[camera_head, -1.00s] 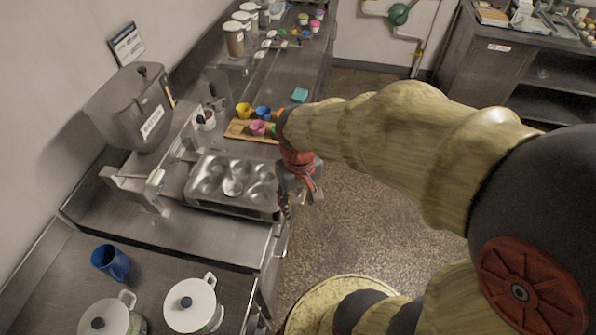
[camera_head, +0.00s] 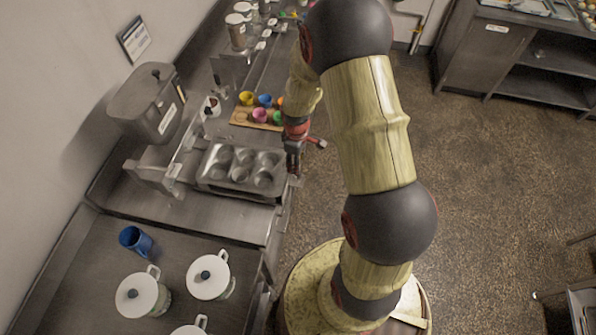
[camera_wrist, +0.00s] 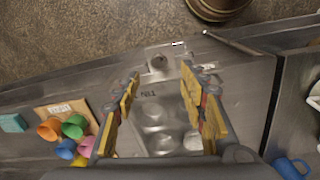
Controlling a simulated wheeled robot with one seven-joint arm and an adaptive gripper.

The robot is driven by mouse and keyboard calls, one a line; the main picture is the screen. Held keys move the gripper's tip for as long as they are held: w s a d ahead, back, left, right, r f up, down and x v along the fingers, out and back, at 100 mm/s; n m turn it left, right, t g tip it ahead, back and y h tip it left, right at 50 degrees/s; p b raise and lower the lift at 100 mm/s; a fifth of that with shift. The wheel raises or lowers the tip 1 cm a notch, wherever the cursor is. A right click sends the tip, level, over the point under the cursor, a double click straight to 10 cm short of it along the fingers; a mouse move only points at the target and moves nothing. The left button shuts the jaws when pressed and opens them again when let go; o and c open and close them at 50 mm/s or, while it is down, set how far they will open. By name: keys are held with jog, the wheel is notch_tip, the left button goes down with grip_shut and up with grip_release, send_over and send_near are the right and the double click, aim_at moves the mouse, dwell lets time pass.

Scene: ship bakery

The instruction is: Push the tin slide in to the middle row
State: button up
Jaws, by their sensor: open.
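A metal muffin tin (camera_head: 206,178) with several round cups sits on the steel counter, below the grey hopper (camera_head: 143,103). It is tilted in no clear way. In the wrist view the tin (camera_wrist: 174,122) shows between and below my fingers, with its lower part hidden by my gripper. A steel plate with a round knob or hole (camera_wrist: 158,61) and small lettering lies at the counter's front edge, beyond the cups. My gripper (camera_head: 294,160) is at the tin's right end, over the counter's front edge. Its fingers (camera_wrist: 160,76) are spread and nothing is between them. Contact cannot be told.
A wooden board (camera_head: 240,117) with coloured cups lies behind the tin; it also shows in the wrist view (camera_wrist: 57,110). White lidded pots (camera_head: 208,277) and a blue mug (camera_head: 136,241) stand on the near counter. The floor (camera_head: 470,190) to the right is open.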

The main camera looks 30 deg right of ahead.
jog(key=shift+w+d+f+p, duration=0.1)
jog(key=shift+f+p, duration=0.05)
jog(key=shift+f, duration=1.8)
jog(key=shift+w+d+f+p, duration=0.1)
jog(key=shift+f+p, duration=0.05)
jog(key=shift+f, duration=1.8)
jog(key=shift+c, duration=1.1)
jog(key=c, duration=0.8)
grip_shut()
